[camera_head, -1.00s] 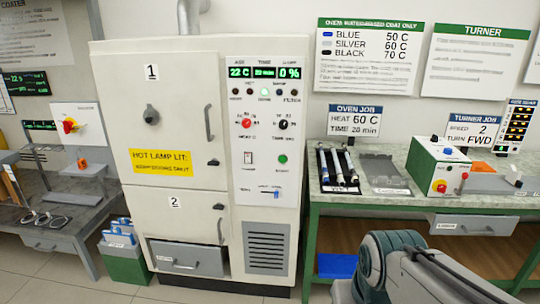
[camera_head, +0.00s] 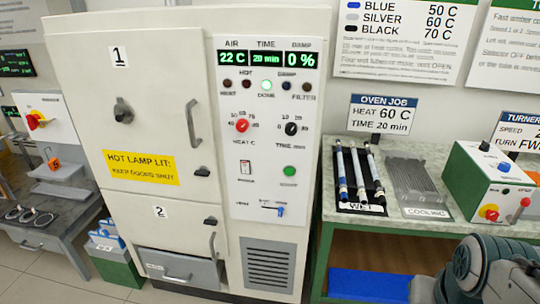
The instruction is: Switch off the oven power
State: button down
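The oven (camera_head: 150,90) is a tall cream cabinet with doors marked 1 and 2, both looking shut. Its control panel (camera_head: 265,140) reads AIR 22 C, TIME 20 min and DAMP 0%. The lamp marked DONE (camera_head: 266,85) glows green. A small rocker switch (camera_head: 246,167) sits at the panel's left, with a reddish mark; its label is too small to read. Beside it is a green START button (camera_head: 289,171), and above are a red HEAT knob (camera_head: 242,125) and a black TIME knob (camera_head: 291,129). My gripper is out of view; only part of my arm shows at lower right.
A blue-handled slider (camera_head: 275,209) is low on the panel. Right of the oven, a green bench (camera_head: 330,205) holds a rod tray marked WET (camera_head: 360,207), a COOLING rack (camera_head: 425,212) and the turner box (camera_head: 485,185). A left bench (camera_head: 65,215) carries another machine.

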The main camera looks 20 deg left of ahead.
aim_at(245, 165)
jog(key=u, duration=0.65)
jog(key=i, duration=0.85)
jog(key=u, duration=0.9)
